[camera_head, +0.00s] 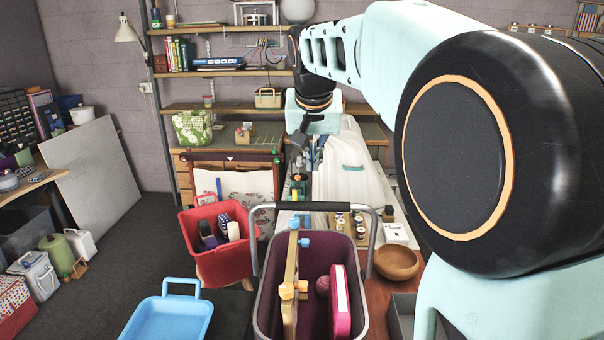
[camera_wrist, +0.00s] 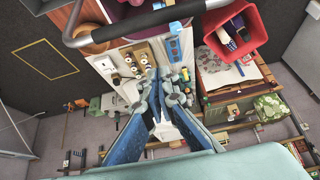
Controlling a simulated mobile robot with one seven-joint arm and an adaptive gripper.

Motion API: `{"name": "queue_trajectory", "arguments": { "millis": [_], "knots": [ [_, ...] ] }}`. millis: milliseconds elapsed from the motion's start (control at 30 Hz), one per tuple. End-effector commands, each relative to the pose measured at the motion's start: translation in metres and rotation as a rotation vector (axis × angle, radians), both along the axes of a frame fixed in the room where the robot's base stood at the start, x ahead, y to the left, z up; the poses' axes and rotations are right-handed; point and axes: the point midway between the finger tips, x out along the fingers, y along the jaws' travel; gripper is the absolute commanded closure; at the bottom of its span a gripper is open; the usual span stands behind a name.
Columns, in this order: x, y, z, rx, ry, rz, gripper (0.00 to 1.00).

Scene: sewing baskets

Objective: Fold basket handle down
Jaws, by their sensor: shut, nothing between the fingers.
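A grey basket with a purple inside (camera_head: 262,300) stands at the bottom centre of the head view. Its grey handle (camera_head: 322,206) stands up, arching over the basket's far part. In the wrist view the handle bar (camera_wrist: 150,27) crosses the top, with a little of the purple basket (camera_wrist: 128,11) behind it. My gripper (camera_head: 299,139) is beyond the basket in the head view, apart from the handle. In the wrist view my gripper's fingers (camera_wrist: 166,92) point toward the handle without touching it. The gripper is shut and empty.
The basket holds a wooden clamp-like piece (camera_head: 291,285), a pink box (camera_head: 340,302) and a round pink thing. A red basket (camera_head: 186,240) and a blue basket (camera_head: 165,320) stand to its left. A wooden bowl (camera_head: 396,262) and spool tray (camera_head: 345,226) lie right and behind.

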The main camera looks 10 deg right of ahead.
Motion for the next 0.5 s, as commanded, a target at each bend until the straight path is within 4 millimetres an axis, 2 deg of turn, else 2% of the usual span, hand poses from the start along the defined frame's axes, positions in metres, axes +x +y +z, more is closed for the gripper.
{"name": "queue_trajectory", "arguments": {
  "millis": [400,433,500],
  "knots": [
    [0.043,-0.011,-0.077,-0.003,0.008,-0.004,1.00],
    [0.043,-0.011,-0.080,-0.003,0.007,-0.003,1.00],
    [0.031,-0.008,-0.078,-0.003,0.003,-0.001,1.00]
  ]
}}
